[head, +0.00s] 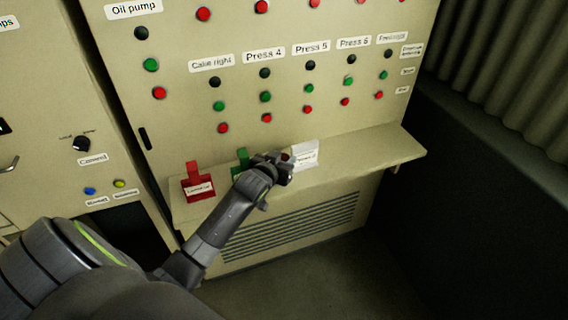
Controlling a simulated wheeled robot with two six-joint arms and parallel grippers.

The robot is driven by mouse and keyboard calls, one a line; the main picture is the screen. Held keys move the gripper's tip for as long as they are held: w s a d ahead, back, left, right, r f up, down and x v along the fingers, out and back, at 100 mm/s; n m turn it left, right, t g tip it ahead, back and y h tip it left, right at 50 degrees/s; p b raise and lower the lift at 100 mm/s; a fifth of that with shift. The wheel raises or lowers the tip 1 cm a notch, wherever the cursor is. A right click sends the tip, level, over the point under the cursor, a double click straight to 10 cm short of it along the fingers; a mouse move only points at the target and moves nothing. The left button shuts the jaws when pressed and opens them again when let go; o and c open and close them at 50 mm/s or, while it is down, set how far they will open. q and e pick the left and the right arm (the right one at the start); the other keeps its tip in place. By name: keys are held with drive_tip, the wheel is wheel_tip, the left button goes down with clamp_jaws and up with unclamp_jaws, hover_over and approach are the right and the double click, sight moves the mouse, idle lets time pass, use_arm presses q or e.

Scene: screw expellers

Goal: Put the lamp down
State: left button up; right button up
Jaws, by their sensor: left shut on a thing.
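My left gripper (280,168) reaches over the narrow shelf on the front of the cream control cabinet. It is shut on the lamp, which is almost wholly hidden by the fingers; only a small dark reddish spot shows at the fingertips. I cannot tell whether the lamp touches the shelf. My right gripper is not in view.
The shelf (372,158) bears a red labelled holder (198,184), a green one (241,162) partly behind my gripper, and a white one (306,154) just right of it. Button rows rise behind. The shelf's right end is clear.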

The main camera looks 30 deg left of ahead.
use_arm(q)
drive_tip(key=shift+f, duration=1.05)
drive_tip(key=shift+f, duration=0.1)
drive_tip(key=o, duration=1)
drive_tip(key=shift+r, duration=0.2)
drive_tip(key=shift+s, duration=0.3)
drive_tip(key=v, duration=1.1)
drive_tip(key=shift+s+b, duration=0.2)
drive_tip(key=shift+b, duration=0.2)
